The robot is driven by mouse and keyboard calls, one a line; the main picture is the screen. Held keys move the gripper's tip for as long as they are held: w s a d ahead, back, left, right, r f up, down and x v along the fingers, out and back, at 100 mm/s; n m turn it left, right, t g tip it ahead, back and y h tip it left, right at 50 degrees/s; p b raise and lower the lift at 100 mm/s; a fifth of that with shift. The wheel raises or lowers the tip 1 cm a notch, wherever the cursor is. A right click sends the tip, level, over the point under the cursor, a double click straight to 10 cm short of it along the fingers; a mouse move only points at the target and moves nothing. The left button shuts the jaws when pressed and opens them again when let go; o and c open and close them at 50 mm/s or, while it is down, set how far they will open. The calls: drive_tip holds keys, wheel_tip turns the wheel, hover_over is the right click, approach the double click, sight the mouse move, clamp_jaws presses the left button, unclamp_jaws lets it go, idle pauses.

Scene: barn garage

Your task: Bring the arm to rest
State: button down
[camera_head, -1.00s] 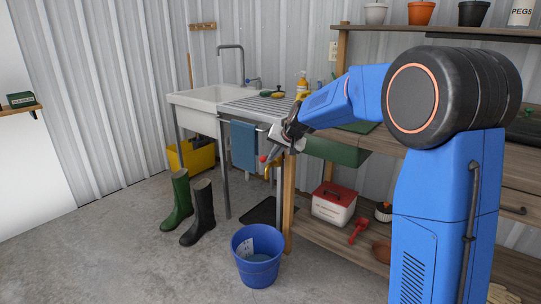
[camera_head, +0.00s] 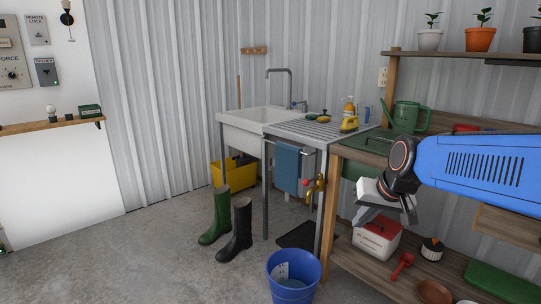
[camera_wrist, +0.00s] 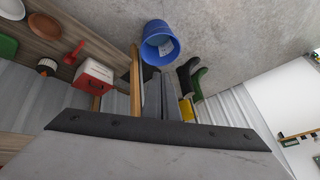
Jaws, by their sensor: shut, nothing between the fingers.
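My gripper (camera_head: 378,211) is at the end of my blue arm, at the right of the head view. It is shut and holds nothing. It hangs in front of the wooden workbench (camera_head: 346,150), above the level of its lower shelf.
A white toolbox with a red lid (camera_head: 377,239) sits on the lower shelf, below my gripper. A blue bucket (camera_head: 293,278) and boots (camera_head: 238,230) stand on the floor. A yellow tap (camera_head: 314,190) is left of my gripper.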

drive_tip(key=s+d+f, duration=0.1)
drive_tip(key=s+f, duration=0.1)
drive_tip(key=s, duration=0.5)
drive_tip(key=s+d+f+h, duration=0.1)
drive_tip(key=s+d+f, duration=0.1)
drive_tip(key=s, duration=0.6)
drive_tip(key=s+d+f+n+g, duration=0.1)
drive_tip(key=s+d+f, duration=0.1)
drive_tip(key=s, duration=0.5)
drive_tip(key=shift+s+f+h, duration=0.25)
drive_tip(key=shift+f+h, duration=0.15)
drive_tip(key=shift+f, duration=0.35)
